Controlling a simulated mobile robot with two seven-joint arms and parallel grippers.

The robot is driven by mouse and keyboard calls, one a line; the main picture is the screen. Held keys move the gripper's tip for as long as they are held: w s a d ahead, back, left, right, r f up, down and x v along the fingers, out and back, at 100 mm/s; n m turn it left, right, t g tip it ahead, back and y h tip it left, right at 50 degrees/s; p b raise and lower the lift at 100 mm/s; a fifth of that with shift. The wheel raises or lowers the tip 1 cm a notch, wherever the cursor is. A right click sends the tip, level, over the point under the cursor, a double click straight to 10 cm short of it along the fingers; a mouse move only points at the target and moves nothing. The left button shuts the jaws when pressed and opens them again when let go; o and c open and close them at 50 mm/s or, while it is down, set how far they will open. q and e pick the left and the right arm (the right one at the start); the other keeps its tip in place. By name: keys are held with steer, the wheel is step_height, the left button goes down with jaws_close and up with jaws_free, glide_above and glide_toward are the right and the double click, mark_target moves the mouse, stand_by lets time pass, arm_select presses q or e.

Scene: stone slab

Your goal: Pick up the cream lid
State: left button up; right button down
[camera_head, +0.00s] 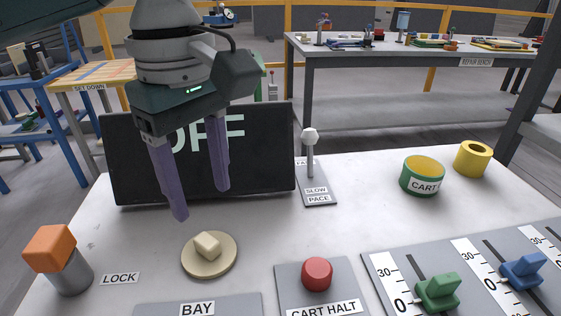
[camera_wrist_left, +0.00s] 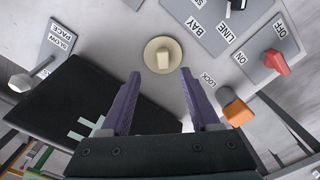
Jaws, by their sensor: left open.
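The cream lid (camera_head: 209,256) is a flat round disc with a block-shaped knob on top. It lies on the pale slab (camera_head: 240,220) in front of the black OFF board. In the left wrist view the cream lid (camera_wrist_left: 162,57) sits beyond the fingertips, roughly centred between them. My left gripper (camera_head: 200,205) is open and empty, with two purple fingers pointing down. It hangs above and behind the lid, apart from it. It also shows in the left wrist view (camera_wrist_left: 160,75). My right gripper is not in view.
The black OFF board (camera_head: 260,165) stands behind the lid. An orange-topped post (camera_head: 60,258) is at the left, a red button (camera_head: 317,273) at the right. A grey lever (camera_head: 311,155), a green CART ring (camera_head: 422,176), a yellow ring (camera_head: 473,158) and sliders (camera_head: 437,290) lie farther right.

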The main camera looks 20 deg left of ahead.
mark_target(208, 242)
arm_select(q)
step_height(208, 242, down, 4)
steer(key=shift+s+d+r, duration=0.15)
steer(key=shift+r, duration=0.1)
steer(key=f, duration=0.1)
steer(key=f+b, duration=0.1)
steer(key=f, duration=0.3)
steer(key=shift+s+a+f, duration=0.1)
steer(key=shift+a, duration=0.25)
jaws_close()
